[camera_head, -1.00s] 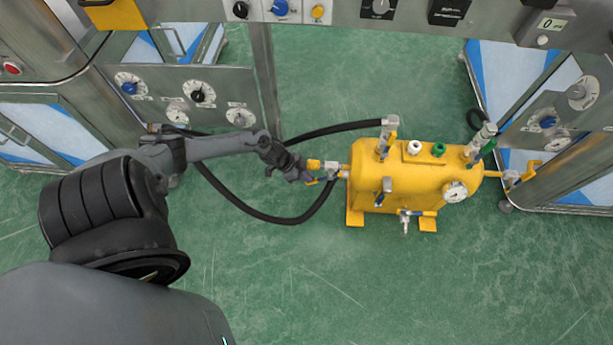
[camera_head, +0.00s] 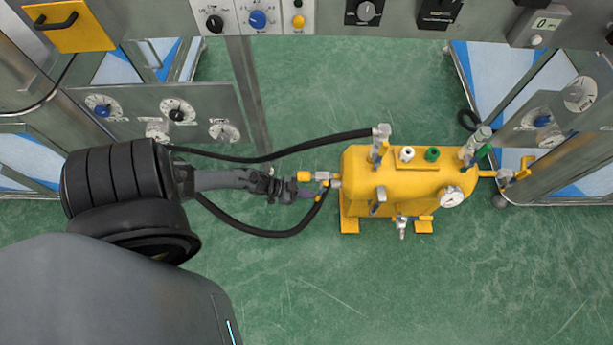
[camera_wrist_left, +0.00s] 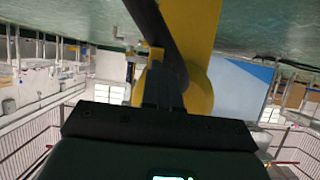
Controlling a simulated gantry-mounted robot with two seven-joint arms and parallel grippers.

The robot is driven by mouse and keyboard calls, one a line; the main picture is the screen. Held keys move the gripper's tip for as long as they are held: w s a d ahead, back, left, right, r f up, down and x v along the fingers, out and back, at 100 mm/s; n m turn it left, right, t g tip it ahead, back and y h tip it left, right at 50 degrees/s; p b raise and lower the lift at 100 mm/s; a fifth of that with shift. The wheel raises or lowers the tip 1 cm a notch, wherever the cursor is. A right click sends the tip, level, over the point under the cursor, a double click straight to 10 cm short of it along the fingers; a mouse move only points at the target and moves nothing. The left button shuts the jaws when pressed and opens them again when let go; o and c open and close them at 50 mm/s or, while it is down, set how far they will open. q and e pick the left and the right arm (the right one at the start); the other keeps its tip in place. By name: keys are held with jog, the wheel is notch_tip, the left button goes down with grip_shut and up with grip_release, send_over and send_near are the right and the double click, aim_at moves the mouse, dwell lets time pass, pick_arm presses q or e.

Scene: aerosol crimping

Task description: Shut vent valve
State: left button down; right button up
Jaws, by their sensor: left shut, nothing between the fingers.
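The yellow tank (camera_head: 410,178) stands on the floor and carries several valves; which one is the vent valve is not marked legibly. A silver valve with a yellow part (camera_head: 304,177) sits at the tank's left end, with a small yellow piece just below it. My left gripper (camera_head: 309,194) is at this valve, just below its yellow part; contact is too small to tell. Its fingers look shut and empty. In the left wrist view the dark fingers (camera_wrist_left: 164,84) point at a yellow rounded surface (camera_wrist_left: 199,90), with a dark hose across it. My right gripper is not seen.
Black hoses (camera_head: 275,232) loop around the left valve and my forearm. A gauge (camera_head: 452,196) and a lower valve (camera_head: 402,226) stick out of the tank's front. Steel panels with knobs (camera_head: 176,114) stand at the left and right. The green floor in front is clear.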

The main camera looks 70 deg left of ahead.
pick_arm(q)
jog(key=shift+w+d+f, duration=0.55)
jog(key=shift+w+f, duration=0.05)
jog(key=shift+f, duration=0.05)
dwell(0.4)
jog(key=s+a, duration=0.2)
jog(key=s, duration=0.4)
jog(key=s+a+p, duration=0.1)
jog(key=s+a, duration=0.2)
jog(key=s, duration=0.4)
jog(key=shift+a, duration=0.3)
